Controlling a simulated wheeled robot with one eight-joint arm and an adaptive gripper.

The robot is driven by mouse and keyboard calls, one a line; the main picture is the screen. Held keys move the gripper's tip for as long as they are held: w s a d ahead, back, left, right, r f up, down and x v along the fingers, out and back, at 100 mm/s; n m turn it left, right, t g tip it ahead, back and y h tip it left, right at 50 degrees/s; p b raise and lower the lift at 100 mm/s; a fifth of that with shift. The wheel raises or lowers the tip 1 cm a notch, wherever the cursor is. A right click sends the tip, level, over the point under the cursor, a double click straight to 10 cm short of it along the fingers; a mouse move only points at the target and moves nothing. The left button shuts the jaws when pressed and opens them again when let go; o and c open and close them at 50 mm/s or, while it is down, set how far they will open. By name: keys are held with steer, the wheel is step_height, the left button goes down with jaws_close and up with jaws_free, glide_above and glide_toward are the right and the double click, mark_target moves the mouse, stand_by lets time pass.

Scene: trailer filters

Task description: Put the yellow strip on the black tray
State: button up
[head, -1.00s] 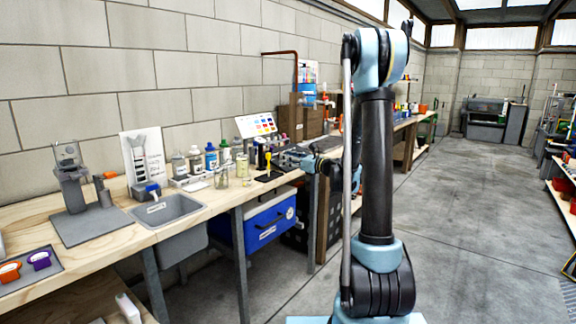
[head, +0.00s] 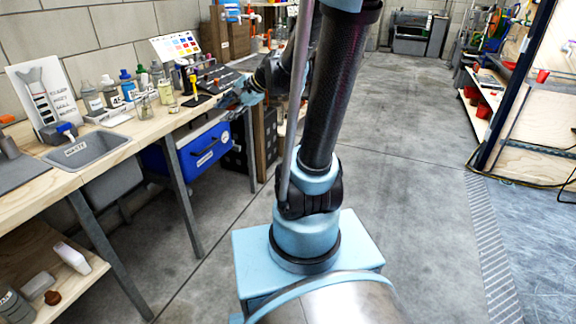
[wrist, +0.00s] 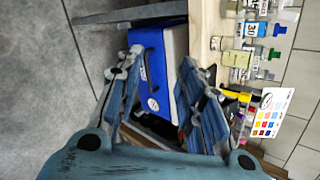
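A small yellow piece, likely the yellow strip (head: 193,84), stands upright on the workbench, at or just behind a flat black tray (head: 201,101). I cannot tell whether it touches the tray. The yellow also shows in the wrist view (wrist: 236,95), right of my gripper's right finger. My gripper (wrist: 160,60) is open and empty, its two fingers spread wide. In the head view my gripper (head: 240,96) is off the bench's front edge, to the right of the tray. The tray is hard to make out in the wrist view.
A blue case (head: 198,146) sits below the bench and shows behind my fingers in the wrist view. Bottles (head: 127,86) and glass jars (head: 144,106) stand left of the tray. A colour chart (head: 176,45) stands behind it. The floor (head: 420,160) on the right is clear.

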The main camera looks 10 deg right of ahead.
steer(key=s+d+f+n+g+h, duration=0.1)
steer(key=s+d+f+n+h, duration=0.3)
steer(key=s+d, duration=0.4)
steer(key=s+d+f+n+g+h, duration=0.2)
steer(key=s+d+f+n+h, duration=0.2)
steer(key=s, duration=1.1)
steer(key=d+f+n, duration=0.2)
steer(key=d+n, duration=0.1)
steer(key=d, duration=0.1)
steer(key=shift+f, duration=0.3)
steer(key=shift+w+f, duration=0.2)
steer(key=shift+w, duration=0.3)
